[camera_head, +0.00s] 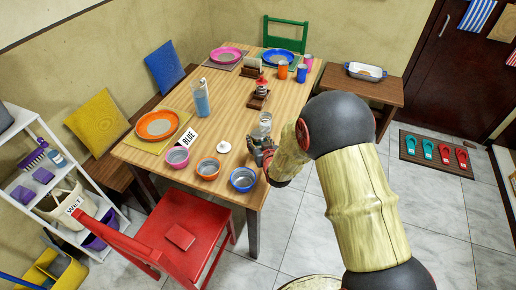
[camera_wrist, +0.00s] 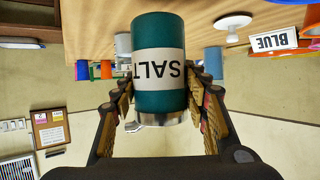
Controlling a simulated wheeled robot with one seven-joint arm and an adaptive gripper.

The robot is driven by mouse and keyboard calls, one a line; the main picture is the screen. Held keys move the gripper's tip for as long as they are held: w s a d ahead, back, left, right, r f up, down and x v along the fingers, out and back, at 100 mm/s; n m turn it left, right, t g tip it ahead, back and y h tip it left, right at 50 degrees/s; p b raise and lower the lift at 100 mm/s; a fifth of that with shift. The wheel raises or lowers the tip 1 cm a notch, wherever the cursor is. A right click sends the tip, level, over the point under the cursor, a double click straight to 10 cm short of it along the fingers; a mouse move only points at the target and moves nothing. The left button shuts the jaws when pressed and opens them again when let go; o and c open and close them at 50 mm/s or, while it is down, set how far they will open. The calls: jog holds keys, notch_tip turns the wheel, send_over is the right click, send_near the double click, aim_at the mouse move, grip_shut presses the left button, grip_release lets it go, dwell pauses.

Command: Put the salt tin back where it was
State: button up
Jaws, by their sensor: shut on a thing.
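The salt tin (camera_wrist: 158,92) is a teal cylinder with a white SALT label and a silver end. It fills the middle of the wrist view, which is upside down, so the tin stands upright. My gripper (camera_wrist: 160,105) is shut on it, with one finger on each side. In the head view my gripper (camera_head: 262,150) is at the table's right edge, and the teal body is mostly hidden. A pale grey cylinder (camera_head: 265,121) shows just above the fingers; I cannot tell if it is part of the tin. Whether the tin touches the table is unclear.
A red chair (camera_head: 180,238) stands in front.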

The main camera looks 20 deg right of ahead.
aim_at(258, 146)
jog(key=shift+w+f, duration=0.2)
jog(key=shift+w+f+b, duration=0.15)
jog(key=shift+f+b, duration=0.75)
jog(key=shift+f, duration=0.7)
jog(key=shift+f, duration=0.2)
jog(key=o, duration=1.4)
jog(key=shift+o, duration=0.2)
jog(key=shift+r, duration=0.1)
